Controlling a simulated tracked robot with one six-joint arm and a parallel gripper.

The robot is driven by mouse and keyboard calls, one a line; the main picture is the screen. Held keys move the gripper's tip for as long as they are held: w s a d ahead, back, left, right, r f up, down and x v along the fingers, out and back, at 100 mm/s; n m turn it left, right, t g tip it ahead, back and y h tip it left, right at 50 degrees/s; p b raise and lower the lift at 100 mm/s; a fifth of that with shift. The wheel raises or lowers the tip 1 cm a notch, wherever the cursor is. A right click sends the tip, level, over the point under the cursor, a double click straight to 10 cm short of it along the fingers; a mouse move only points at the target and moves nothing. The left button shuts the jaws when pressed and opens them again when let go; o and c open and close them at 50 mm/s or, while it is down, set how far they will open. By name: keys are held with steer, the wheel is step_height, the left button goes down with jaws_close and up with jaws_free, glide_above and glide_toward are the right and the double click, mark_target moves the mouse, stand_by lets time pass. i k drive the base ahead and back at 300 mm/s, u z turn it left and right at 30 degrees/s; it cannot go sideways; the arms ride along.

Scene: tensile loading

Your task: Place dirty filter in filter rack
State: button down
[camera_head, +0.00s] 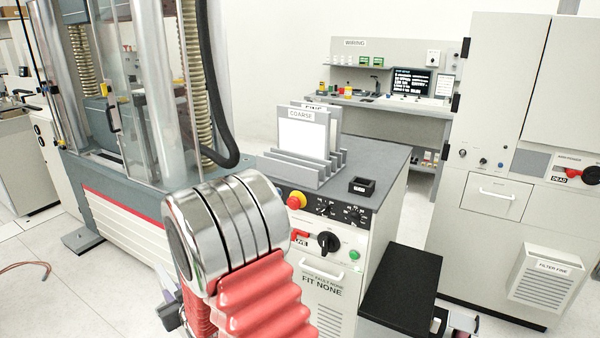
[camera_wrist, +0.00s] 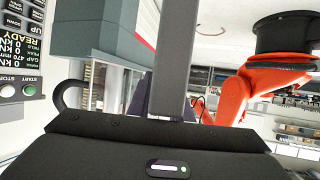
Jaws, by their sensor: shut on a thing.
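The filter rack (camera_head: 300,174) is a grey slotted stand on top of the control cabinet, right of my arm. A white panel labelled COARSE (camera_head: 302,135) stands upright in it, with a second labelled panel partly hidden behind. My gripper (camera_wrist: 172,119) shows in the wrist view as a dark body along the bottom. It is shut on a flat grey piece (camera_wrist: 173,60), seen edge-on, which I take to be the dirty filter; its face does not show. In the head view my arm fills the lower middle, and I cannot make out the gripper or the held piece.
A small black box (camera_head: 361,186) sits on the cabinet top, right of the rack. The testing machine (camera_head: 125,205) stands at left. A black-topped box (camera_head: 402,280) is beside the cabinet. A tall cabinet (camera_head: 495,130) stands at right. An orange robot arm (camera_wrist: 235,95) shows in the wrist view.

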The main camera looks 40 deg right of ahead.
mark_target(289, 174)
steer(key=z, duration=0.3)
steer(key=i, duration=0.7)
steer(key=z, duration=0.4)
steer(key=k, duration=0.9)
steer(key=z, duration=0.15)
steer(key=i, duration=0.9)
steer(key=u, duration=0.05)
